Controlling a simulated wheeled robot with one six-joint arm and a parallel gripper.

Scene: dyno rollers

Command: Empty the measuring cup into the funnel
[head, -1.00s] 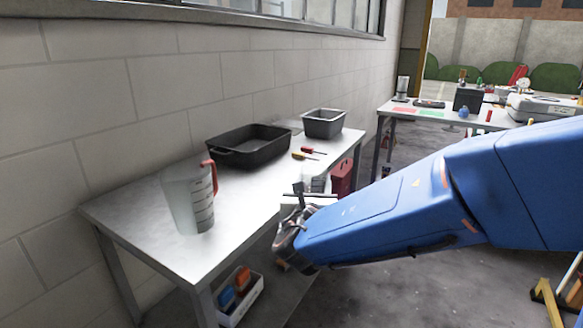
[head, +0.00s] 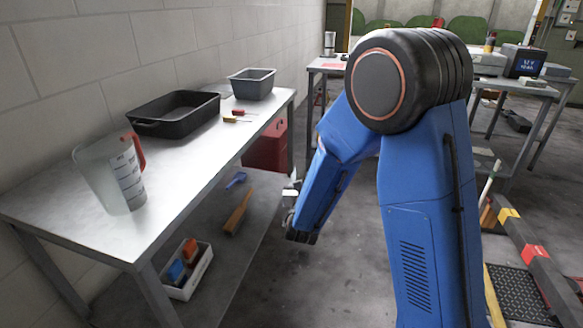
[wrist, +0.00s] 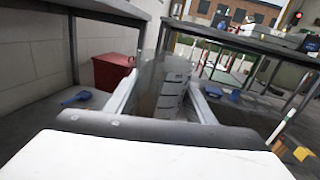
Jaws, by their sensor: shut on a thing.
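My gripper (head: 291,200) is low in front of the bench's right end in the head view, mostly hidden by my arm. In the wrist view my gripper (wrist: 163,92) has its two pale fingers on either side of a clear measuring cup (wrist: 172,88) with dark graduation marks, and is shut on it. The cup's contents cannot be made out. A larger frosted jug (head: 108,180) with a red handle and dark marks stands upright on the bench. I cannot make out a funnel in these views.
The grey bench (head: 185,165) along the wall holds a black tray (head: 178,117), a grey bin (head: 252,84) and screwdrivers (head: 238,119). A red box (head: 267,150) and a white bin (head: 187,270) are below. Another table (head: 497,86) stands behind. Open floor lies between.

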